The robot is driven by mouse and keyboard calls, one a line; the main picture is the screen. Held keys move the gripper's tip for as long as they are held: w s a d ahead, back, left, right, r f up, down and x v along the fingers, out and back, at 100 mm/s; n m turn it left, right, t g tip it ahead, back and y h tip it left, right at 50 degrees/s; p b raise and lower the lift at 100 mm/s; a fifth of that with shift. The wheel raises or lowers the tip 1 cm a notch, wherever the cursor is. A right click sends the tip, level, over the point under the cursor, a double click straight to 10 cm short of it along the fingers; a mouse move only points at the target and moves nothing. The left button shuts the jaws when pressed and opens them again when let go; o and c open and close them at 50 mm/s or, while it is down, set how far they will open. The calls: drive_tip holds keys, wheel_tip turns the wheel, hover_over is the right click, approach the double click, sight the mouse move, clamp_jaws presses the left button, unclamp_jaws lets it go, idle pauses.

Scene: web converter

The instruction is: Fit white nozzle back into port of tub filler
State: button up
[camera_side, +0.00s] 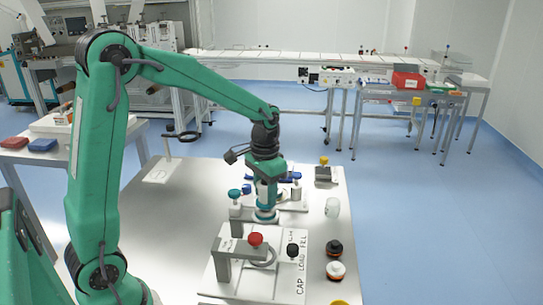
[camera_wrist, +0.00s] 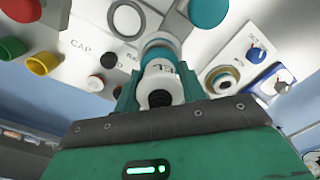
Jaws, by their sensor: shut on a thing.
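My gripper (camera_wrist: 158,88) is shut on the white nozzle (camera_wrist: 164,70), which has a black ribbed end facing the camera and a teal collar at its far side. In the side view my gripper (camera_side: 266,210) points down over the steel bench, behind the white plate marked CAP (camera_side: 290,284). The nozzle is mostly hidden there by the gripper. A round fitting with a brass-coloured ring and dark centre (camera_wrist: 222,80) lies right of the nozzle in the wrist view. I cannot tell whether this is the filler's port, or whether the nozzle touches anything.
A grey bracket with a red knob (camera_side: 255,239) stands in front of my gripper. A post with a black ring (camera_side: 182,135) is at the back left. The bench's left part is mostly clear.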

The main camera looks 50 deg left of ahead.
drive_tip(key=shift+f, duration=0.8)
idle(0.5)
drive_tip(key=o, duration=1.4)
drive_tip(key=shift+o, duration=0.2)
drive_tip(key=shift+r, duration=0.15)
wheel_tip(320, 180, up, 7)
drive_tip(key=shift+r, duration=0.2)
drive_tip(key=shift+s+r, duration=0.1)
drive_tip(key=shift+r, duration=0.05)
